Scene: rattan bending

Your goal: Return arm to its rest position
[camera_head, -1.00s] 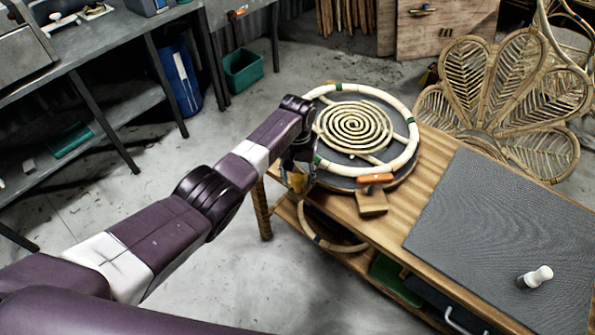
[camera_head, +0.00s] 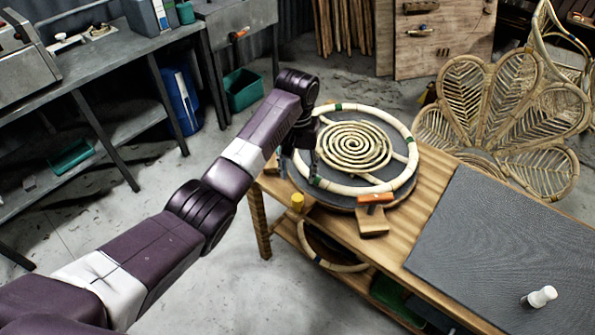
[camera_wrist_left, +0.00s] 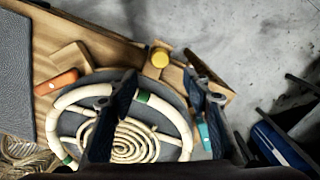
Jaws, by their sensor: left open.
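My left arm (camera_head: 150,240) reaches in from the left. My left gripper (camera_head: 300,165) is open above the left edge of the round rattan frame, and its body hides part of that edge. In the left wrist view the two fingers (camera_wrist_left: 158,100) are spread, with nothing held between them. The rattan ring with green bands (camera_head: 408,160) lies on a dark round board on the wooden table, with a pale coil (camera_head: 353,148) inside it. My right gripper does not show.
A yellow cylinder (camera_head: 297,202) and an orange-handled clamp (camera_head: 375,197) sit near the table's front edge. A grey mat (camera_head: 490,250) with a white bottle (camera_head: 540,296) covers the right side. A rattan chair (camera_head: 510,120) stands behind. Open floor lies left of the table.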

